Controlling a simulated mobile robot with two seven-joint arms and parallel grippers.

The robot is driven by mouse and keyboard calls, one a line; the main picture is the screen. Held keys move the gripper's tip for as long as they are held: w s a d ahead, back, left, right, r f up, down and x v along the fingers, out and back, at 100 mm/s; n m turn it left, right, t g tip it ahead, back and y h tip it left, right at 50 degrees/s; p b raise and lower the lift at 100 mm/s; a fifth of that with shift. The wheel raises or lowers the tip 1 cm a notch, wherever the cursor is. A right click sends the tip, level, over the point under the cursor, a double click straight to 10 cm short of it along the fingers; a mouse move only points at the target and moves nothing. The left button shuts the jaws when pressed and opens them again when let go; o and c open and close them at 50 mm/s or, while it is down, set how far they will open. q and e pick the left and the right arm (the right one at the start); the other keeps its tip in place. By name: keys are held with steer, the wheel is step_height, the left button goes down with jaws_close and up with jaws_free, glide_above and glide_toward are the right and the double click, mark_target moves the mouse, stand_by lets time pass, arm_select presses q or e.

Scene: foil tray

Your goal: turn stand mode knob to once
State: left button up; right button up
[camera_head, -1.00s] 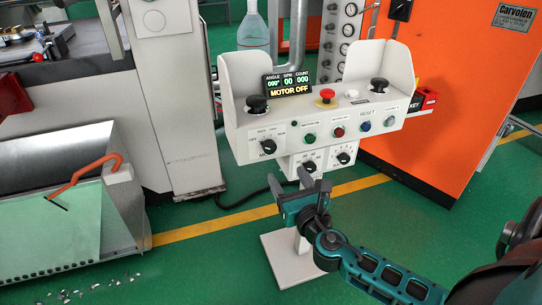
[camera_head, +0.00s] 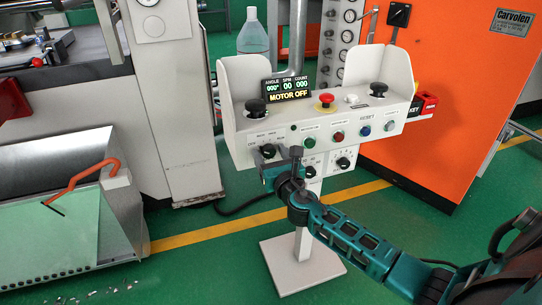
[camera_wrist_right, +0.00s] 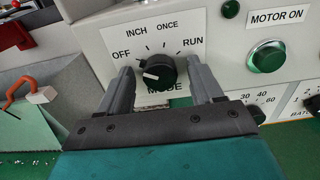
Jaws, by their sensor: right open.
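The black mode knob (camera_wrist_right: 160,72) sits on the white control stand (camera_head: 228,130), with OFF, INCH, ONCE and RUN printed around it. Its white mark is on the knob's left side, nearest the OFF end of the scale. In the head view the knob (camera_head: 268,151) shows just above my right gripper (camera_head: 279,162). In the right wrist view my right gripper is open, its grey fingers on either side of the knob; I cannot tell whether they touch it. My left gripper is not in view.
A green MOTOR ON button (camera_wrist_right: 266,56) is right of the knob. A red mushroom button (camera_head: 326,99) and black buttons top the stand. A metal bin (camera_head: 125,220) is at left, an orange cabinet (camera_head: 450,110) at right. Green floor is clear around the stand's base.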

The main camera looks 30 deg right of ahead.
steer(key=c, duration=1)
steer(key=shift+c, duration=0.3)
